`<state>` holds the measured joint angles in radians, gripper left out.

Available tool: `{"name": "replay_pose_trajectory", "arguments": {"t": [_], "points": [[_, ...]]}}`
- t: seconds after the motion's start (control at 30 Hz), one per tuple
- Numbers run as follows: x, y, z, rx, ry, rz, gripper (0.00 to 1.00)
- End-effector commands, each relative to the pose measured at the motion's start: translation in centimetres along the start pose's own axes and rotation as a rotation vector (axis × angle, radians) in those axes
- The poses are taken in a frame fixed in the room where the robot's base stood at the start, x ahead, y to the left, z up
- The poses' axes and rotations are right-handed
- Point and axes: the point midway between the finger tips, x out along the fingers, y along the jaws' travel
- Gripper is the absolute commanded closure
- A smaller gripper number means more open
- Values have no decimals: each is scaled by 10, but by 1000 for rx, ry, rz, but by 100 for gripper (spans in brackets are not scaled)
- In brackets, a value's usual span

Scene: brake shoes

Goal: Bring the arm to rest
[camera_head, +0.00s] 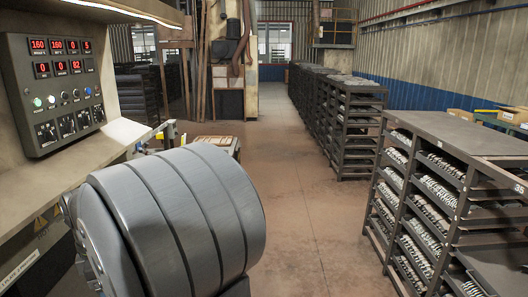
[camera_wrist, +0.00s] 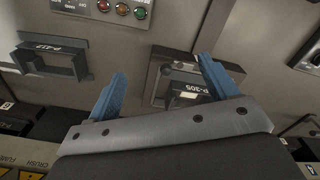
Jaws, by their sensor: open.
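My gripper (camera_wrist: 162,70) shows in the wrist view with its two blue fingers spread wide apart. Nothing is held between them. Behind the fingers is a grey machine face with a dark-framed recess (camera_wrist: 183,88) bearing a small label; the right finger overlaps part of it. I cannot tell the distance to that face. In the head view a large grey rounded part of my own arm fills the lower left foreground, and my gripper cannot be made out there.
A control panel (camera_head: 60,90) with red displays and knobs is at left in the head view. Racks (camera_head: 465,165) loaded with brake shoes stand at right. The brown floor (camera_head: 305,190) between is clear. The wrist view shows another dark fixture (camera_wrist: 50,60) and coloured buttons (camera_wrist: 122,9).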

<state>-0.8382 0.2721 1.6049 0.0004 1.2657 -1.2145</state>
Motion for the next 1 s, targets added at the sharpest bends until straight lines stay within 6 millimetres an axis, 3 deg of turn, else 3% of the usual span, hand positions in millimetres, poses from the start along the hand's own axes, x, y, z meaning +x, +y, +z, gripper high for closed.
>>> {"name": "replay_pose_trajectory", "arguments": {"t": [0.7,1.0], "points": [[13,14,17,628,0,0,21],[16,17,22,794,0,0,21]]}}
